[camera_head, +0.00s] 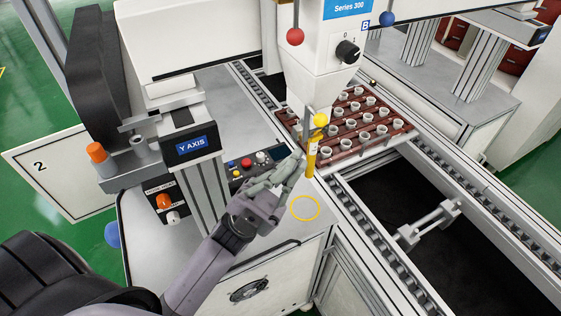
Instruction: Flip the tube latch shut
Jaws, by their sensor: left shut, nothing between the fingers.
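A yellow upright part (312,155), which I take for the tube latch, hangs below the white dispensing head (320,85). My left gripper (292,163) is shut and empty, just to the left of the yellow part. Its fingertips are close to that part; I cannot tell if they touch it. The lower nozzle is partly hidden behind the yellow part. My right gripper is out of view.
A brown tray (343,146) of several white cups sits on the conveyor behind the latch. The "Y AXIS" column (193,144) stands left. A button panel (247,164) is behind my gripper.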

